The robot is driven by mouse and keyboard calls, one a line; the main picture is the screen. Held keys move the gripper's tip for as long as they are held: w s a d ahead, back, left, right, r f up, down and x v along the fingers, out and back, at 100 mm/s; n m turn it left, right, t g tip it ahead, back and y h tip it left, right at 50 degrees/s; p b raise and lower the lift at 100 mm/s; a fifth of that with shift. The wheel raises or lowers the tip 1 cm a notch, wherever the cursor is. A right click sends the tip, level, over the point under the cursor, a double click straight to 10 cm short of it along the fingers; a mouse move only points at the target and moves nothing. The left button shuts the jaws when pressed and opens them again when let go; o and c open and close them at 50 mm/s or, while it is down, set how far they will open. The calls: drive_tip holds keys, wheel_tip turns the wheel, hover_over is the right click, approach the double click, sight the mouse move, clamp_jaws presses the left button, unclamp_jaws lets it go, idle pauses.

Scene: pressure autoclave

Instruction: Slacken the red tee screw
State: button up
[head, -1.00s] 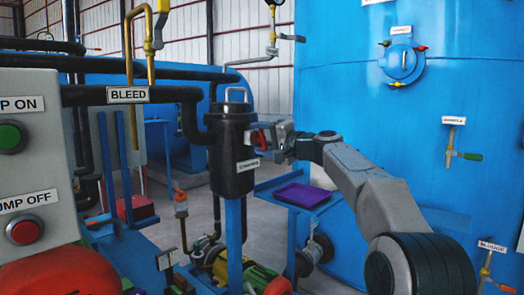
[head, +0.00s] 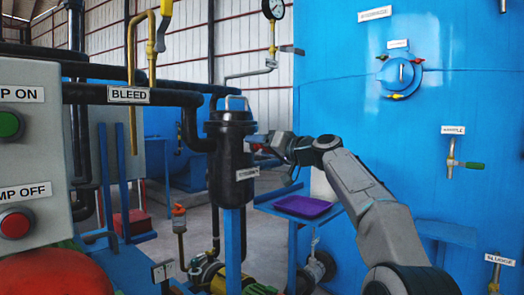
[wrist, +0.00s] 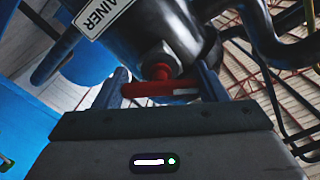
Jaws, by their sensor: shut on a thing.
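The red tee screw (wrist: 150,89) sticks out from a hex nut on the side of the black strainer (head: 231,160). In the wrist view its red crossbar lies level across the picture. My gripper (wrist: 164,82) is shut on the crossbar, with one finger at each end of it. In the head view my gripper (head: 262,139) reaches in from the right against the strainer's side. Only a small bit of red shows there; the rest of the screw is hidden.
A purple tray (head: 303,206) rests on a blue stand below my gripper. The large blue tank (head: 440,110) fills the right side. The control panel (head: 30,170) stands at the left. The black pipe (head: 175,97) marked BLEED runs into the strainer.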

drive_tip(key=shift+f+n, duration=0.1)
drive_tip(key=shift+n, duration=0.2)
drive_tip(key=o, duration=1)
drive_tip(key=shift+d, duration=0.1)
drive_tip(key=b+v, duration=0.3)
drive_tip(key=v, duration=1)
drive_tip(key=shift+s+d, duration=0.2)
